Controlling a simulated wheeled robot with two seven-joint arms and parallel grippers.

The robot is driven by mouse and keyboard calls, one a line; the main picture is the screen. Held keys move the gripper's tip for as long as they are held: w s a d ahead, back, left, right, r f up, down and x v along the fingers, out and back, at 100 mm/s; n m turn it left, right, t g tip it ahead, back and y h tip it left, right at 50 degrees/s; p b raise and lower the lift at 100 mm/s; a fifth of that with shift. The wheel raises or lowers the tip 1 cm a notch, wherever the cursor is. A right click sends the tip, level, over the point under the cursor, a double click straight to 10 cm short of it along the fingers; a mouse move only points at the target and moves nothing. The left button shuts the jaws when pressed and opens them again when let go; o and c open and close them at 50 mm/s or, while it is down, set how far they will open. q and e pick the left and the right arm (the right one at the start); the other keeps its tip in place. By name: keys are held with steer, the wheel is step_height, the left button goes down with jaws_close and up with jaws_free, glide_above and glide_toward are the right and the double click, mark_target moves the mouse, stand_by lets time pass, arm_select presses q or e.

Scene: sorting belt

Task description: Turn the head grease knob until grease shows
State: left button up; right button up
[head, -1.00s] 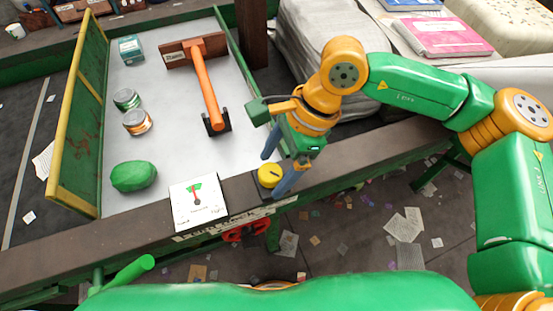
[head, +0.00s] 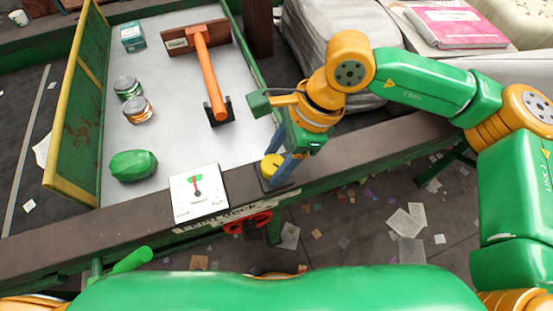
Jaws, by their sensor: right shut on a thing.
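The small yellow knob (head: 271,164) sits on the dark front rail of the belt, right of a white dial card (head: 198,196). The fingers hide part of the knob. I cannot make out any grease. My left gripper is out of view.
A red handwheel (head: 247,222) is below the rail. Paper scraps litter the floor.

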mark_target(290, 177)
steer(key=m+b, duration=0.1)
steer(key=b, duration=0.1)
steer(key=m+t+b, duration=0.1)
steer(key=b, duration=0.1)
steer(key=m+b, duration=0.2)
steer(key=shift+s+f+t+b, duration=0.15)
steer(key=shift+f+t+b, duration=0.15)
steer(key=shift+t+b, duration=0.1)
steer(key=shift+r+m+t+b, duration=0.25)
steer(key=shift+m+t+b, duration=0.05)
steer(key=shift+m+b, duration=0.8)
steer(key=shift+h, duration=0.3)
steer(key=o, duration=1.4)
steer(key=v, duration=0.7)
steer(key=shift+r, duration=0.1)
